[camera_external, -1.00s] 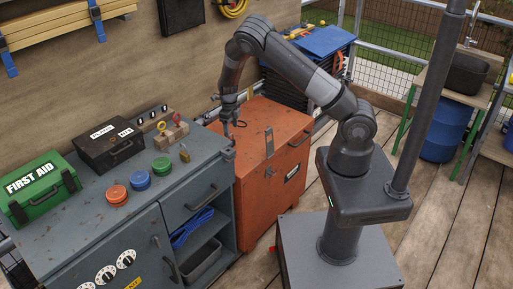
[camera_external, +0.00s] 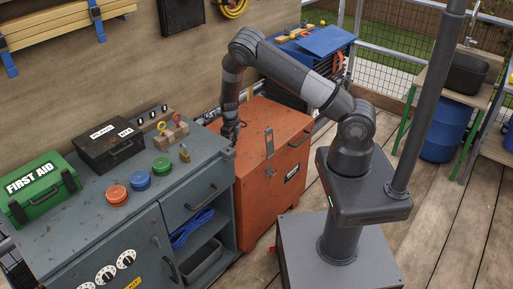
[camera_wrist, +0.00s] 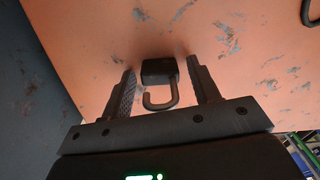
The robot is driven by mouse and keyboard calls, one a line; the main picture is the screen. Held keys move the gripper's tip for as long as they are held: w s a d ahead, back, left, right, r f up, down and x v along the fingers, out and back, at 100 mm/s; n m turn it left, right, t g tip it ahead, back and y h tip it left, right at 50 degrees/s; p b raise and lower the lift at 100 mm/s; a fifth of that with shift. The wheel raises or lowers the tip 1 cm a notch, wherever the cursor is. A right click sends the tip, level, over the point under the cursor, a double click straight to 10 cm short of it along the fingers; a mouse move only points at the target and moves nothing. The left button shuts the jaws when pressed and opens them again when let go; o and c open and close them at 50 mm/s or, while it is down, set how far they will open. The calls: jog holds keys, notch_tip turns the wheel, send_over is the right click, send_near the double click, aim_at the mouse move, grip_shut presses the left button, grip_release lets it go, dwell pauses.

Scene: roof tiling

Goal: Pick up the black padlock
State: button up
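The black padlock (camera_wrist: 158,72) shows in the wrist view, with its dark body up and its open grey shackle toward my wrist. It is over or on the orange chest's top (camera_wrist: 110,30). My gripper (camera_wrist: 162,85) is open, with one finger on each side of the padlock; a small gap shows on the left and hardly any on the right. In the external view my gripper (camera_external: 230,135) points down at the left end of the orange chest (camera_external: 262,118), and the padlock there is hidden or too small to tell.
The grey workbench (camera_external: 75,215) stands left of the chest. It bears a brass padlock (camera_external: 184,153), a green first aid box (camera_external: 42,187), a black case (camera_external: 108,146), and red, blue and green round tins (camera_external: 140,180). A blue-topped tool cabinet (camera_external: 318,40) stands behind the chest.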

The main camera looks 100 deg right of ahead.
jog(key=c, duration=0.9)
jog(key=shift+r, duration=0.15)
jog(key=shift+c, duration=0.2)
